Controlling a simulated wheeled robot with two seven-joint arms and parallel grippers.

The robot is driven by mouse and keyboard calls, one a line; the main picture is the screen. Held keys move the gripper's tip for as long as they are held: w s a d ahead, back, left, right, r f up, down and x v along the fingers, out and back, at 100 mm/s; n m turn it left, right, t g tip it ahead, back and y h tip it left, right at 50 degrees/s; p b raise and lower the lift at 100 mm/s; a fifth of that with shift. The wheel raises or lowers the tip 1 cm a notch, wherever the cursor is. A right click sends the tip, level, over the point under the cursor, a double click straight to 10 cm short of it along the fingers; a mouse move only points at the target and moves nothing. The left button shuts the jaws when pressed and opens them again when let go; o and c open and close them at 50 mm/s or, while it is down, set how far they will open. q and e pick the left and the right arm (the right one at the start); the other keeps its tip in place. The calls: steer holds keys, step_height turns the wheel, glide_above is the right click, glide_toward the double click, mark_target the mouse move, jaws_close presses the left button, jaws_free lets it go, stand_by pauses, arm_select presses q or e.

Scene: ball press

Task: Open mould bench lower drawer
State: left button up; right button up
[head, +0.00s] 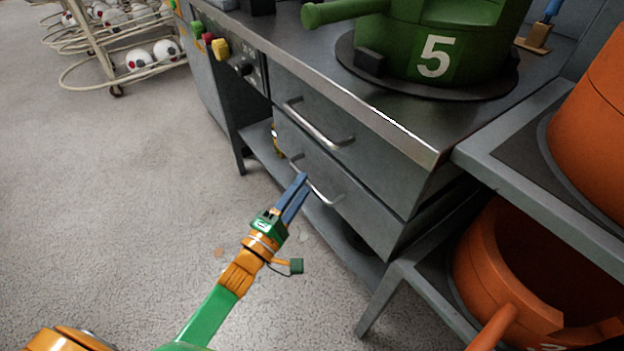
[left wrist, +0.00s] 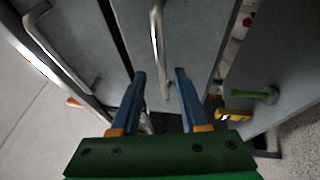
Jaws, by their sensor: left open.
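The mould bench has two grey drawers with bar handles, one above the other. The lower drawer (head: 345,205) looks closed in the head view. Its handle (head: 323,195) shows in the left wrist view as the middle bar (left wrist: 158,35). My left gripper (head: 302,182) is open at this handle, near its left part in the head view. In the left wrist view the bar runs between the fingertips (left wrist: 160,74); I cannot tell whether they touch it. The upper drawer (head: 365,150) has its own handle (head: 315,125). My right gripper is not in view.
A green mould marked 5 (head: 450,45) stands on the bench top. Orange moulds (head: 590,130) stand on a rack (head: 500,135) at the right. Coloured knobs (head: 220,48) stick out at the bench's left. A ball rack (head: 100,50) stands far left. The floor at left is clear.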

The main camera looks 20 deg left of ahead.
arm_select(q)
steer(key=x, duration=0.3)
steer(key=shift+f, duration=0.15)
jaws_close()
stand_by(0.6)
steer(key=shift+w, duration=0.1)
stand_by(0.5)
